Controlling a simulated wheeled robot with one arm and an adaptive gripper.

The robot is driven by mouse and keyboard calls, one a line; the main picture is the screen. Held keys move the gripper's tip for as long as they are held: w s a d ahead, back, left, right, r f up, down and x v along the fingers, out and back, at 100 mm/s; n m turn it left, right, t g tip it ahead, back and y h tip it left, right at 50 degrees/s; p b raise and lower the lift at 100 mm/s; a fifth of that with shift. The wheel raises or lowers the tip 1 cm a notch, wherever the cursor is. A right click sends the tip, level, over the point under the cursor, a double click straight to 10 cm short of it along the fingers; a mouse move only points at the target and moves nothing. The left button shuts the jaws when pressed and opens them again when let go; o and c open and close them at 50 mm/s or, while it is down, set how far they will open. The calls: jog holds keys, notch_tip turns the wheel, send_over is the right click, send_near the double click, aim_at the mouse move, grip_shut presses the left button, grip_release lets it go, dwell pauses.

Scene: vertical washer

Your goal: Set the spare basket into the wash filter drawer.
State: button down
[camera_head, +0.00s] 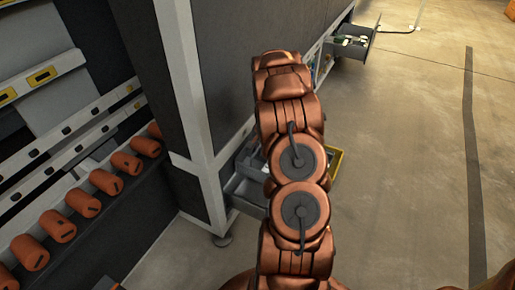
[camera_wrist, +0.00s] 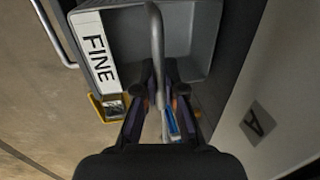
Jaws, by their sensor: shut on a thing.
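In the wrist view my gripper (camera_wrist: 158,72) is shut on a grey bar-like handle (camera_wrist: 155,30) that arches over a grey open-topped basket (camera_wrist: 190,60). In the head view a grey drawer (camera_head: 244,188) stands out low from the cabinet, mostly hidden behind my arm. A yellow edge (camera_head: 336,163) shows beside it. My gripper is hidden there. How deep the basket sits relative to the drawer cannot be told.
A metal rail handle (camera_wrist: 52,32) is at the upper left of the wrist view. Farther back, another filled drawer (camera_head: 352,43) stands open. Open floor (camera_head: 405,170) lies to the right.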

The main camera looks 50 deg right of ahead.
aim_at(258, 164)
jog(key=shift+f+b, duration=0.8)
jog(key=shift+f, duration=3.3)
jog(key=shift+s+a, duration=0.15)
notch_tip(258, 164, down, 8)
jog(key=b, duration=0.1)
dwell(1.9)
jog(key=c, duration=1.2)
grip_release()
